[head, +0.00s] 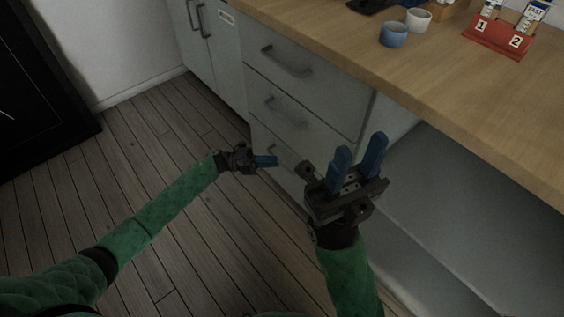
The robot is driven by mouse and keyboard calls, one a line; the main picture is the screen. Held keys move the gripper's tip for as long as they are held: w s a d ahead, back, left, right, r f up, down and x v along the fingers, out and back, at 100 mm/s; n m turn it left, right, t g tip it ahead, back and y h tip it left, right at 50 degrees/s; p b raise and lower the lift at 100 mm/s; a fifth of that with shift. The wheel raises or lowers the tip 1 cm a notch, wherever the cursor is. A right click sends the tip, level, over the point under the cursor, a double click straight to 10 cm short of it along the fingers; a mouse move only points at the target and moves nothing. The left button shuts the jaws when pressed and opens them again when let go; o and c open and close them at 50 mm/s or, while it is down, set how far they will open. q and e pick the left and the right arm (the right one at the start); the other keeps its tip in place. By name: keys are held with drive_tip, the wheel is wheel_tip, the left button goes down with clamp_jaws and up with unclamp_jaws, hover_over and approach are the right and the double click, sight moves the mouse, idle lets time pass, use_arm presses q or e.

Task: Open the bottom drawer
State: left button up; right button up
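The bottom drawer (262,137) is the lowest of three grey drawers under the wooden counter. It looks closed, and its dark handle is mostly hidden near my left gripper.
The top drawer handle (287,62) and middle drawer handle (285,112) stick out above. An open shelf space (460,215) lies right of the drawers. The counter (440,80) holds a blue cup (393,35), a white cup (418,20) and a red rack (498,38). Wooden floor is clear at left.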

sight(280, 162)
use_arm(q)
drive_tip(key=shift+s+d+r, duration=0.1)
drive_tip(key=shift+d+r, duration=0.05)
drive_tip(key=shift+d, duration=0.75)
drive_tip(key=shift+s+d+r, duration=0.1)
drive_tip(key=shift+d, duration=0.75)
drive_tip(key=shift+c, duration=0.4)
clamp_jaws()
